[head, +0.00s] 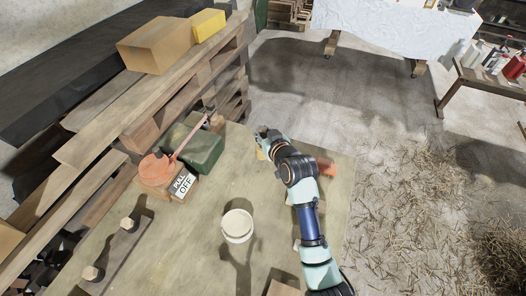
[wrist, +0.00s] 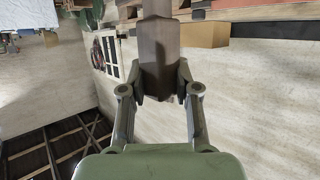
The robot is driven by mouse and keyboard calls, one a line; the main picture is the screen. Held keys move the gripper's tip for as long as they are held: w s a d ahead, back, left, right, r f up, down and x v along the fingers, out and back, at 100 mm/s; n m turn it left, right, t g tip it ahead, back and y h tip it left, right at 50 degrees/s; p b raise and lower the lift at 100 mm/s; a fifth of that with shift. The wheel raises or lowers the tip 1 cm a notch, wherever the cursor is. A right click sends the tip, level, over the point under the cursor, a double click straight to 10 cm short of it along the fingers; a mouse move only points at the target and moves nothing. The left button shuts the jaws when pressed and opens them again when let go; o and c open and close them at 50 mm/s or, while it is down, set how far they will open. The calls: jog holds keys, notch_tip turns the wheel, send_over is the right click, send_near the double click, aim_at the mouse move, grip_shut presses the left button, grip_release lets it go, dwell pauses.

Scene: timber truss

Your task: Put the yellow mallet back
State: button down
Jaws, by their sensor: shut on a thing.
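My gripper (head: 263,140) is over the far right part of the wooden table. In the wrist view my gripper (wrist: 160,92) is shut on a brown-grey bar (wrist: 158,45) that stands upright in the picture between the fingers. I cannot tell whether this bar is the mallet's handle. In the head view a small tan-yellow piece (head: 261,154) shows just below the gripper; its shape is mostly hidden. No clear yellow mallet head shows in either view. An orange-red object (head: 327,168) lies at the table's right side, partly behind my arm.
The table (head: 150,262) bears a white cup (head: 237,225), a green box (head: 205,147), a reddish lever device (head: 157,168) with a "PULL OFF" sign (head: 184,184), and a board with pegs (head: 118,250). Pallets stand at left with a cardboard box (head: 155,46) and yellow box (head: 208,25).

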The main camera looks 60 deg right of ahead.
jog(key=shift+f+b, duration=0.4)
jog(key=shift+f, duration=3.65)
jog(key=c, duration=1.3)
grip_release()
jog(key=shift+f, duration=0.15)
jog(key=o, duration=0.5)
jog(key=shift+c, duration=0.2)
jog(key=shift+r, duration=0.3)
jog(key=p+v, duration=0.1)
jog(key=v, duration=1.1)
